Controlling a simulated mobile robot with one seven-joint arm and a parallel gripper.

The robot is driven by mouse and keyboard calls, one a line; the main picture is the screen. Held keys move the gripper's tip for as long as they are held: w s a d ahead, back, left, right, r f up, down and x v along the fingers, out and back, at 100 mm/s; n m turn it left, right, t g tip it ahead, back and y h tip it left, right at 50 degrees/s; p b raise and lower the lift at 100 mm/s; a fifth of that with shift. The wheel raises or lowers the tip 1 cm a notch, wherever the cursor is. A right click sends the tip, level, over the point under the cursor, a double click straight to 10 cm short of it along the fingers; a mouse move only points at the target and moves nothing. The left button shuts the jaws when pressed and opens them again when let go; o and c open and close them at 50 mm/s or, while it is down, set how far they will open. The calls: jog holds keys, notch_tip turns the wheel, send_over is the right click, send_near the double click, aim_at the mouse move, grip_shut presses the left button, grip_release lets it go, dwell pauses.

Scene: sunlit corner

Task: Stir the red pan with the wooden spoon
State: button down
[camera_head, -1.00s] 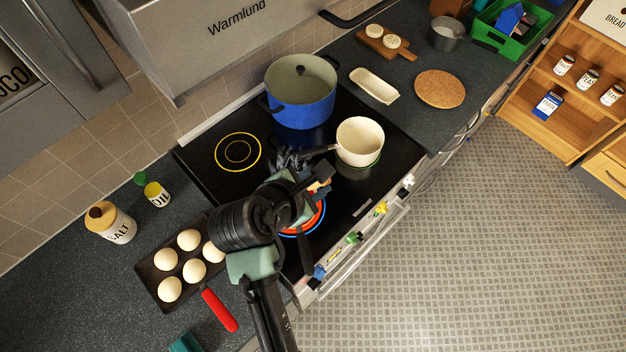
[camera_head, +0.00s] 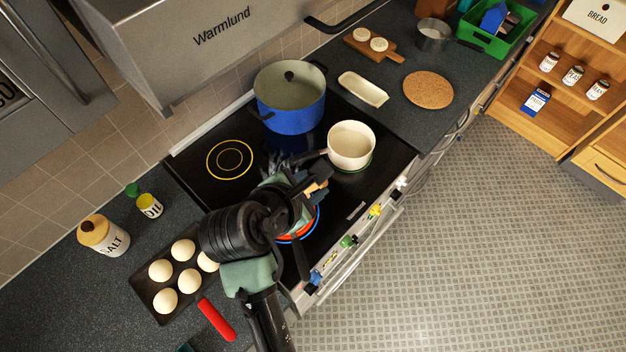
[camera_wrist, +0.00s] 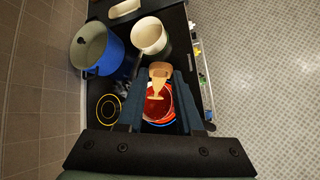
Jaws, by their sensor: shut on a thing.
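My gripper (camera_wrist: 160,76) is shut on the wooden spoon (camera_wrist: 158,88), holding it over the stove. The spoon's lower end shows inside the outline of the red pan (camera_wrist: 150,108); I cannot tell whether it touches the bottom. In the head view my gripper (camera_head: 308,186) is above the front burner, with a bit of the wooden spoon (camera_head: 318,187) showing at its fingers. There my arm hides most of the red pan; a red and blue curved edge shows beside it.
A blue pot (camera_head: 291,115) stands at the back of the stove (camera_head: 200,185). A cream saucepan (camera_head: 351,143) stands close to my gripper, its handle pointing toward it.

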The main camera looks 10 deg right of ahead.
jog(key=shift+r, duration=2.5)
